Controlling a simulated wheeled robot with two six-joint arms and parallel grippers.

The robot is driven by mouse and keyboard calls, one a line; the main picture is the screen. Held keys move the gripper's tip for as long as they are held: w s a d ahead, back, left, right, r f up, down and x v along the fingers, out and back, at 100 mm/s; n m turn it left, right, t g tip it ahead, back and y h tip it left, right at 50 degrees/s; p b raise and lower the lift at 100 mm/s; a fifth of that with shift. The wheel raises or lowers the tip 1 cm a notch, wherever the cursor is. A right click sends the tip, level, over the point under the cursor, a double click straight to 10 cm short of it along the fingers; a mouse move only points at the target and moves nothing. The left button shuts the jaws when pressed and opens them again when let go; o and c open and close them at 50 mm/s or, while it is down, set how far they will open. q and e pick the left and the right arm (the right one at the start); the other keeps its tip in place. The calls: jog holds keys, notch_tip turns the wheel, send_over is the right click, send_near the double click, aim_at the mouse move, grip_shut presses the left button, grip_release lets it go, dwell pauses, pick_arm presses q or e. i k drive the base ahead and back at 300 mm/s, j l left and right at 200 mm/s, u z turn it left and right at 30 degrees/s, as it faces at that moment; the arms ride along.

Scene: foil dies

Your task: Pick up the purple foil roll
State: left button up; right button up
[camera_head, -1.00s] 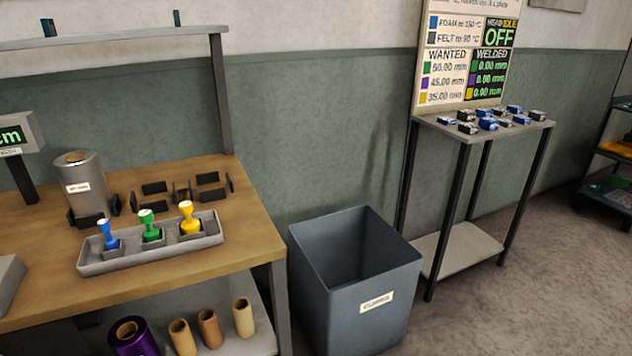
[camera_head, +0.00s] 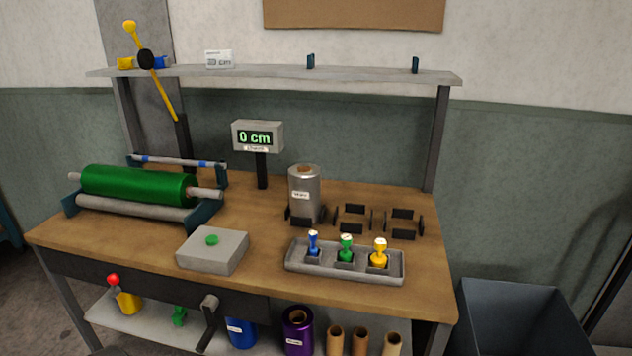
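The purple foil roll (camera_head: 298,331) stands upright on the lower shelf of the workbench, between a blue roll (camera_head: 241,333) and several bare cardboard cores (camera_head: 360,341). A small label is on its side and its core opening shows at the top. Its lower end is near the bottom edge of the picture. Neither of my grippers is in view.
A green roll (camera_head: 139,186) lies in a holder on the wooden bench top (camera_head: 250,282). A grey box with a green button (camera_head: 213,249), a stamp tray (camera_head: 345,266) and a silver roll (camera_head: 305,195) also stand there. A grey bin (camera_head: 524,318) is at right.

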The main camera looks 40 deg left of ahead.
aim_at(298, 320)
jog(key=u, duration=1.65)
